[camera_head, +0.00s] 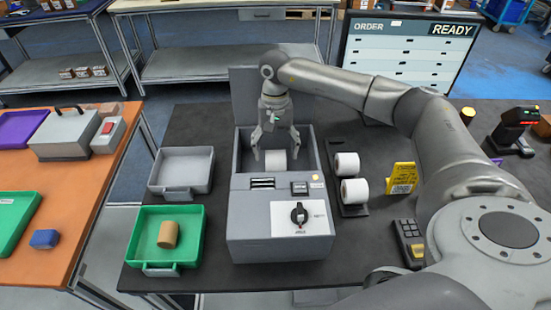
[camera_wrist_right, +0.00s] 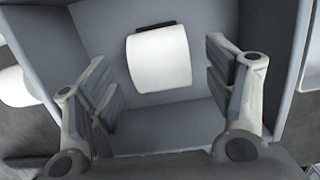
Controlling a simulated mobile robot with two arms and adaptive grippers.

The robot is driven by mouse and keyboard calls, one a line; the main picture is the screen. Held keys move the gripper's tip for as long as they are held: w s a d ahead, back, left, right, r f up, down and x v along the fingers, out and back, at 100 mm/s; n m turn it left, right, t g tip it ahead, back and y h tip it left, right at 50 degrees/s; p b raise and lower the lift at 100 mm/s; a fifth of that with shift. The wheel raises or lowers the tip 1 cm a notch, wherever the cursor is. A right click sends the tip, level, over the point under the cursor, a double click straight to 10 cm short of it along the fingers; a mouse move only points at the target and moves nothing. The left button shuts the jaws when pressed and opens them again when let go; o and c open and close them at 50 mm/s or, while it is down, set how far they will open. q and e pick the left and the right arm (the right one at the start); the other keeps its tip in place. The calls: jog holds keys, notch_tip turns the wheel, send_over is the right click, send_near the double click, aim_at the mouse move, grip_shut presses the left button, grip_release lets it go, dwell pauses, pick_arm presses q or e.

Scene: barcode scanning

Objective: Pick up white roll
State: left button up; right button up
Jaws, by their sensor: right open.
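A white roll (camera_head: 276,160) sits inside the open bay of the grey printer-like machine (camera_head: 280,250). In the right wrist view the white roll (camera_wrist_right: 159,58) lies against a dark holder. My right gripper (camera_head: 276,153) is open over the bay, its fingers spread to either side of the roll. In the right wrist view the gripper's fingers (camera_wrist_right: 165,95) look empty, with the roll ahead between them. Two more white rolls (camera_head: 347,165) (camera_head: 354,191) rest on a dark holder right of the machine. My left gripper is not in view.
The machine's raised lid (camera_head: 243,97) stands behind the bay. A grey tray (camera_head: 182,184) and a green tray (camera_head: 187,256) with a brown roll (camera_head: 168,234) stand on the left. A yellow sign (camera_head: 402,177), keypad (camera_head: 409,240) and scanner (camera_head: 514,128) are on the right.

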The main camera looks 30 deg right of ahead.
jog(key=shift+s+a+f, duration=0.1)
jog(key=shift+f, duration=0.9)
jog(key=c, duration=1.2)
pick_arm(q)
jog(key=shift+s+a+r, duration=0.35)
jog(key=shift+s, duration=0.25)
pick_arm(e)
jog(key=shift+o, duration=0.2)
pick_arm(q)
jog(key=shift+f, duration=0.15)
